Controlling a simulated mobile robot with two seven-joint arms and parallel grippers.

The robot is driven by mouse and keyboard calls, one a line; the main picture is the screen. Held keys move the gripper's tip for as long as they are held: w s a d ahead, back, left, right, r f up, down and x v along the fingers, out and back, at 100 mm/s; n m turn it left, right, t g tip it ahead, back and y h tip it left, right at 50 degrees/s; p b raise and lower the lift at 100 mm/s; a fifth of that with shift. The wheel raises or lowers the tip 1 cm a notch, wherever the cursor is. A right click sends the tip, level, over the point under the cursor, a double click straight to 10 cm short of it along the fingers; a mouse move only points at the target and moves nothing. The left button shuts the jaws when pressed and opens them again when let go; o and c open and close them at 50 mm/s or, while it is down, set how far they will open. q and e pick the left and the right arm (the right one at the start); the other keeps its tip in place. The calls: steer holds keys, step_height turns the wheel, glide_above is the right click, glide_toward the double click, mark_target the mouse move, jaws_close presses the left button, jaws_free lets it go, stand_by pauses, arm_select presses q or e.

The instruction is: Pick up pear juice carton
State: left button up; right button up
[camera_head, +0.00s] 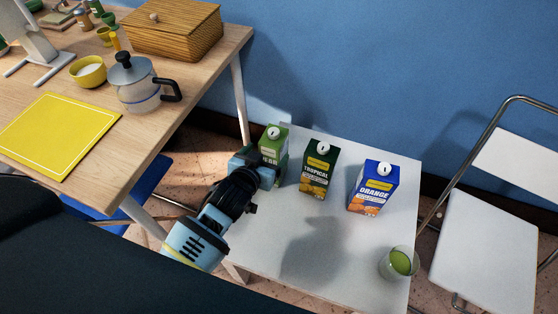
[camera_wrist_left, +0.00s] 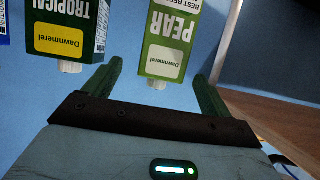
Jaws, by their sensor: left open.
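The pear juice carton (camera_head: 273,143) is light green with a white cap and stands upright on the white table, at its left back. It also shows upside down in the left wrist view (camera_wrist_left: 168,40), with PEAR on its face. My left gripper (camera_head: 268,170) is at the carton's front in the head view, hiding its lower part. In the left wrist view the open gripper (camera_wrist_left: 158,85) has one green finger to each side of the carton's cap end. I cannot tell whether the fingers touch it. My right gripper is not in view.
A dark green tropical carton (camera_head: 319,170) stands close right of the pear carton and also shows in the left wrist view (camera_wrist_left: 68,30). A blue orange carton (camera_head: 374,188) and a glass of green drink (camera_head: 400,263) stand farther right. The white table (camera_head: 275,255) is bare in front.

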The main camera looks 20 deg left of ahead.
arm_select(q)
steer(key=shift+x, duration=1.35)
steer(key=shift+w+a+f+b, duration=0.1)
steer(key=shift+w+f+b, duration=0.4)
steer(key=shift+w, duration=0.3)
steer(key=shift+w+f+b, duration=0.35)
steer(key=shift+w+f, duration=0.3)
steer(key=shift+w, duration=0.15)
steer(key=shift+w+f, duration=0.15)
steer(key=shift+w, duration=0.45)
steer(key=shift+c, duration=1.1)
steer(key=c, duration=1.6)
